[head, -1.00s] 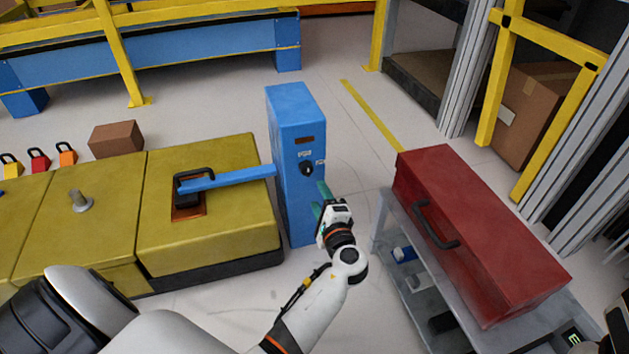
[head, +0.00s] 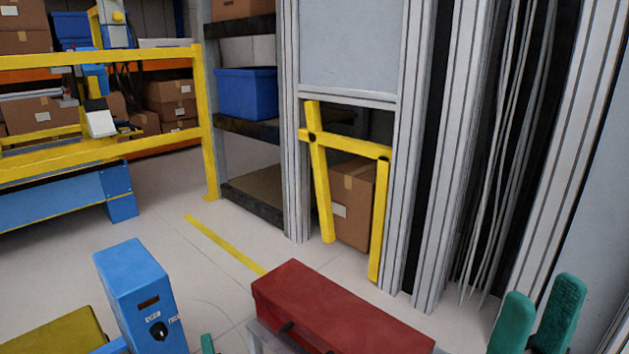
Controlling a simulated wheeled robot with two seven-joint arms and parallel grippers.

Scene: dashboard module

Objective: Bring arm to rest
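My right gripper (head: 541,308) shows at the bottom right corner as two upright green fingers with a gap between them. Nothing is seen between them, and the rest of that arm is below the frame. My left gripper shows only as a green fingertip (head: 207,344) at the bottom edge, just right of the blue post (head: 135,288). Its other finger and arm are out of view. The post has a black knob (head: 157,331) on its front, and a blue bar (head: 110,346) reaches left from it.
A red toolbox (head: 335,308) sits on a grey cart (head: 265,340) between the post and my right gripper. A yellow module top (head: 55,337) is at the bottom left. Metal columns (head: 440,200) and a yellow frame (head: 384,220) stand behind. The floor beyond the post is clear.

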